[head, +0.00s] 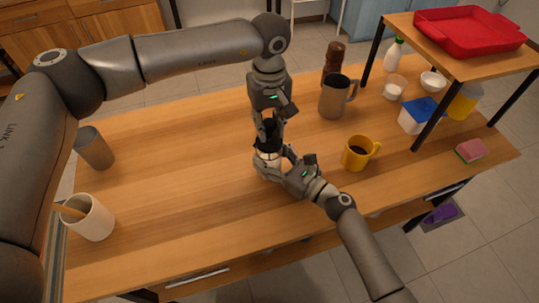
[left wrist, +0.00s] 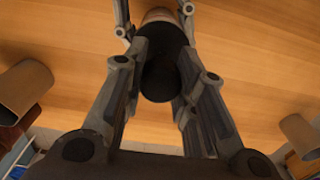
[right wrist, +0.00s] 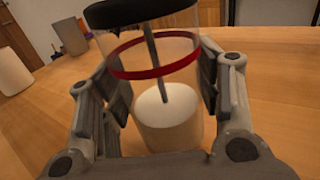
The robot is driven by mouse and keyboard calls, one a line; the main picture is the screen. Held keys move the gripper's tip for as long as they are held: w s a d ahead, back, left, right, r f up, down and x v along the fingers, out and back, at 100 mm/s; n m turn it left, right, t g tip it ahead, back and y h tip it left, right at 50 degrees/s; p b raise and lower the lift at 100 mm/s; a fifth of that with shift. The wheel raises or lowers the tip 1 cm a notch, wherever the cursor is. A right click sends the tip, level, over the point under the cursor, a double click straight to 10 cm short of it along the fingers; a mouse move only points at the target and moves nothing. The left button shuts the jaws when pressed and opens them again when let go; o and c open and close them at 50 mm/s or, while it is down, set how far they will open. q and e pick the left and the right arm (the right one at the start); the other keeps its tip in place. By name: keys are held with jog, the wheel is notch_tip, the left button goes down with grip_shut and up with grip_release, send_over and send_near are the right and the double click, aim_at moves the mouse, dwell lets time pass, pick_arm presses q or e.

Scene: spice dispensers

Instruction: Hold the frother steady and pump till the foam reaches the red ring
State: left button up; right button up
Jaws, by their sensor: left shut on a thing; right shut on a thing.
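The frother is a clear cylinder with a black top (right wrist: 140,12), a red ring (right wrist: 150,74) around its upper half and a thin rod inside. White liquid or foam (right wrist: 170,128) fills its lower part; its surface is clearly below the ring. It stands upright on the table in the head view (head: 266,158). My right gripper (head: 274,166) is shut around the cylinder from the near right side, fingers on both sides in the right wrist view. My left gripper (head: 268,128) comes from above, shut on the black knob (left wrist: 160,78); the fingertips are partly hidden.
A yellow mug (head: 356,156) with dark liquid stands just right of my right gripper. A metal pitcher (head: 333,98) and a brown bottle (head: 334,62) stand behind. A raised shelf (head: 470,62) occupies the right.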

pick_arm(q)
jog(key=shift+r, duration=2.55)
jog(key=shift+f, duration=3.15)
jog(key=shift+r, duration=0.15)
jog(key=shift+r, duration=3.1)
